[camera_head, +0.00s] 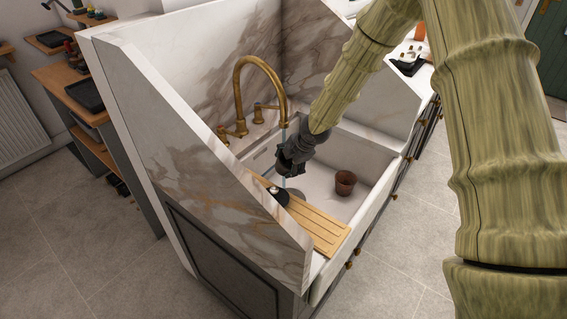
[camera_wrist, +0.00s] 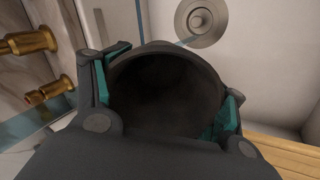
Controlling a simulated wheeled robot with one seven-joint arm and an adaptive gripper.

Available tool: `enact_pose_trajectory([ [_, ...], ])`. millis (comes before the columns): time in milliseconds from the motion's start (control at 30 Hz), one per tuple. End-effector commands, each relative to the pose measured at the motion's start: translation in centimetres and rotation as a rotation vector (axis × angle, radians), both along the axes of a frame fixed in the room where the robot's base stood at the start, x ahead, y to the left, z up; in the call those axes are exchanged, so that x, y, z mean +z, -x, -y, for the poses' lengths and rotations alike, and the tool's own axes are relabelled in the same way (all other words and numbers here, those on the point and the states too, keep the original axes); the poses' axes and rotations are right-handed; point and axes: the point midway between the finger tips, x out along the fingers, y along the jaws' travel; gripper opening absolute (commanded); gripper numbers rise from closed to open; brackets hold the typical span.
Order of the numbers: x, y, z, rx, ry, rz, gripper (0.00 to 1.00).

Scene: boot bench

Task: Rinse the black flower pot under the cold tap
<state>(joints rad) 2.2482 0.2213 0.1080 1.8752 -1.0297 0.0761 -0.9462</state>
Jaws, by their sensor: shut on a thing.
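My gripper (camera_head: 291,158) is over the sink (camera_head: 325,190), below and in front of the brass tap (camera_head: 240,90). It is shut on the black flower pot (camera_wrist: 165,95), whose dark round mouth faces the wrist camera between the teal finger pads. Most of the pot is hidden in the head view. A thin pale-blue water stream (camera_head: 283,128) falls from the spout; the wrist view shows a bluish strip running toward the drain (camera_wrist: 201,20), partly behind the gripper and pot. I cannot tell whether the water touches the pot. Brass tap fittings (camera_wrist: 36,42) show at left.
A reddish-brown pot (camera_head: 345,182) stands in the sink to the right. A slatted wooden board (camera_head: 318,225) lies across the sink's near side, with a small black object (camera_head: 279,196) by its left end. Marble walls (camera_head: 205,175) close in the left and back.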

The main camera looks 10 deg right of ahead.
Motion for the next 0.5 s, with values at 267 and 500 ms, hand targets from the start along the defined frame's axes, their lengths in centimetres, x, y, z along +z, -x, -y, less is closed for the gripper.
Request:
enact_pose_trajectory([
  [267,-0.01,-0.03,-0.15,0.0,0.0,0.0,0.46],
  [500,0.02,-0.18,-0.81,0.0,0.0,0.0,0.46],
])
